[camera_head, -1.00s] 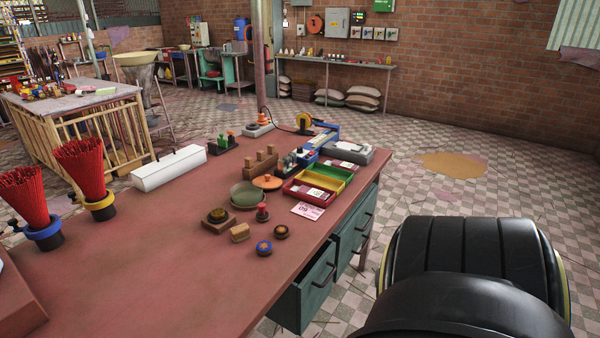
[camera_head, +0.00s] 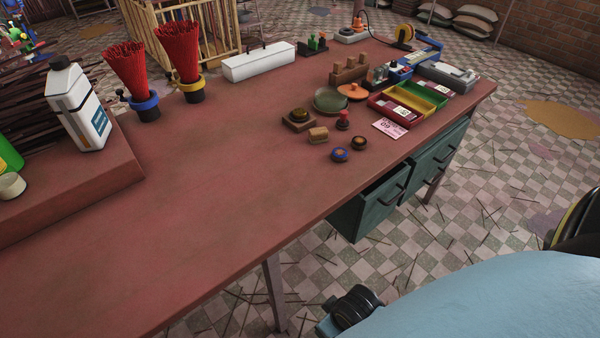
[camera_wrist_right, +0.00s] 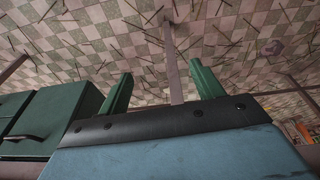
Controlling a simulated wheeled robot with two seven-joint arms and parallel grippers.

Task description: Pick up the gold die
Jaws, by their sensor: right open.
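A gold-brown round piece (camera_head: 298,114), the likeliest gold die, sits on a small square wooden block on the red-brown table (camera_head: 220,200) in the head view. Nearby lie a blue-rimmed disc with a gold-brown centre (camera_head: 340,154) and a dark brown disc (camera_head: 358,142). My right gripper (camera_wrist_right: 162,70) is open and empty in the right wrist view, its two green fingers apart over checkered floor. None of these pieces shows there. My left gripper is not in view.
A tan block (camera_head: 318,134), a red-knobbed stamp (camera_head: 343,119), a green dish (camera_head: 329,99) and a pink card (camera_head: 389,128) stand close by. Green drawers (camera_head: 385,200) jut below the table's front edge. The table's near left part is clear.

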